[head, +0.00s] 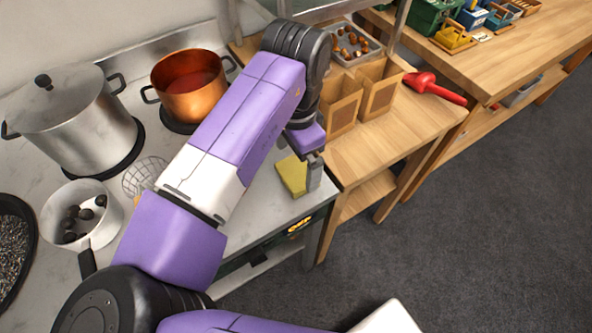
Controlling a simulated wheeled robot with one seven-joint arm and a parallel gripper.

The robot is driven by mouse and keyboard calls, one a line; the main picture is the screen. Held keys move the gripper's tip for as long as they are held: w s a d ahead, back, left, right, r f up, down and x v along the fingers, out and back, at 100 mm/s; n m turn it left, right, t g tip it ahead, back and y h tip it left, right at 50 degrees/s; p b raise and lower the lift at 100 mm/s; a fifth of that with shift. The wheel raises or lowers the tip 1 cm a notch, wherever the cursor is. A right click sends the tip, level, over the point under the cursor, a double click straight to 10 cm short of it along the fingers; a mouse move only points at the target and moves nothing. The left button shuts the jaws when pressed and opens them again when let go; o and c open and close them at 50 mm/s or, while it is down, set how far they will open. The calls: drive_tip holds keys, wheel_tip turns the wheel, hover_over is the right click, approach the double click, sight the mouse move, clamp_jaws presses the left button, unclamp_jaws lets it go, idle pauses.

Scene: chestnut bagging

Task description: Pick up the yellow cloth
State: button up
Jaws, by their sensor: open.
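The yellow cloth (292,176) lies on the pale stove counter near its right front edge, looking like a small folded block. My gripper (309,180) points down right at the cloth, with one grey finger in front of the cloth's right side. The gripper is open. The other finger is hidden, and I cannot tell whether a finger touches the cloth.
A copper pot (190,88), a large lidded steel pot (75,125) and a white pan (88,222) with dark chestnuts stand on the counter to the left. Paper bags (343,104), a red scoop (432,88) and a chestnut tray (352,45) stand on the wooden table.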

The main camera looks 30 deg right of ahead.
sight(296, 172)
drive_tip(key=shift+w+f, duration=0.15)
drive_tip(key=shift+f, duration=2.05)
drive_tip(key=c, duration=1.2)
drive_tip(key=shift+o, duration=0.2)
drive_tip(key=shift+r, duration=0.15)
wheel_tip(296, 172, up, 20)
